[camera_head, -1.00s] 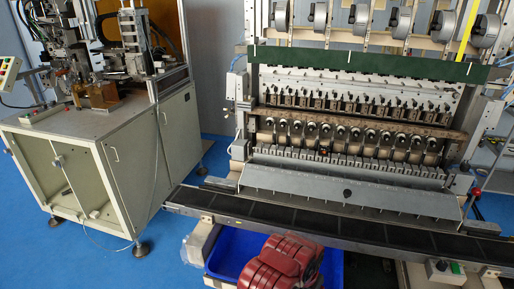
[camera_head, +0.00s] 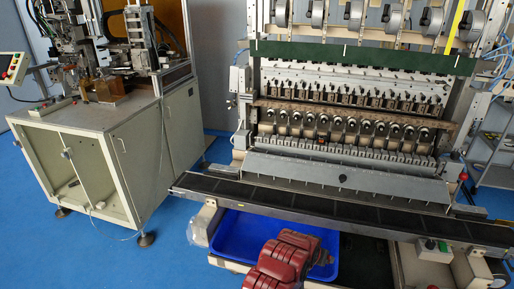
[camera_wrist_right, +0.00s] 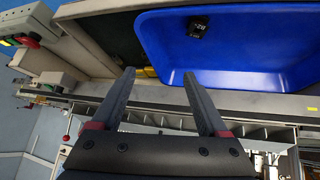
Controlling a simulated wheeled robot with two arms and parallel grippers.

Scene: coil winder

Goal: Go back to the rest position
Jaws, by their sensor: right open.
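My right gripper (camera_wrist_right: 159,74) is open in the right wrist view, with two dark fingers spread apart and nothing between them. It points toward the blue bin (camera_wrist_right: 235,82), whose rim passes just beyond the fingertips; how far off it is I cannot tell. A small black part (camera_wrist_right: 197,27) lies in the bin. In the head view a red arm link of mine (camera_head: 285,260) covers part of the blue bin (camera_head: 217,232). No gripper shows in the head view, and my left arm is not visible.
A coil winder (camera_head: 345,130) fills the right, with a dark conveyor rail (camera_head: 300,205) across its front. A control box with buttons (camera_head: 434,249) sits at the lower right. A cream machine cabinet (camera_head: 125,170) stands at left. Blue floor (camera_head: 100,250) is clear at lower left.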

